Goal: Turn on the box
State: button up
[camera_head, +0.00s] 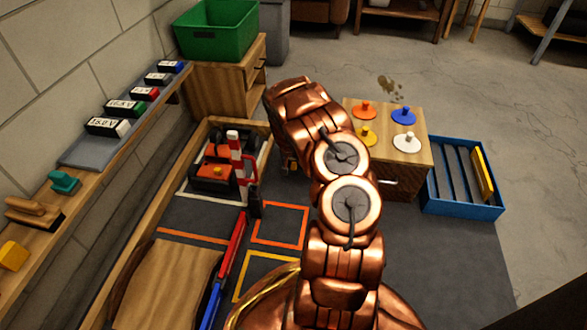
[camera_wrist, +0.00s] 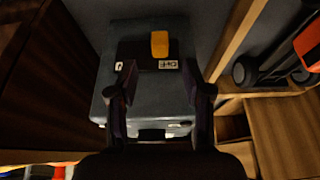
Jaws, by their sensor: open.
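A grey box (camera_wrist: 150,95) shows in the wrist view, with a black panel (camera_wrist: 136,50) on its face. A yellow switch lever (camera_wrist: 159,44) stands out from the panel. A white label reading OFF (camera_wrist: 167,64) is just below the lever, and a second, partly covered label (camera_wrist: 119,66) is to its left. My gripper (camera_wrist: 160,78) is open and empty, with its fingers on either side in front of the box. I cannot tell whether they touch it. The lever is beyond the fingertips in the picture. In the head view, my arm hides the box and gripper.
In the wrist view, a dark wooden surface (camera_wrist: 45,80) is close on the left and a wooden edge (camera_wrist: 235,38) on the right. In the head view, a racecar (camera_head: 211,172) is left of my arm, and a cabinet with coloured knobs (camera_head: 421,152) is right.

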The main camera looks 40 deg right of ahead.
aim_at(293, 165)
jog(key=shift+b+x, duration=2)
jog(key=shift+x, duration=1.45)
grip_shut()
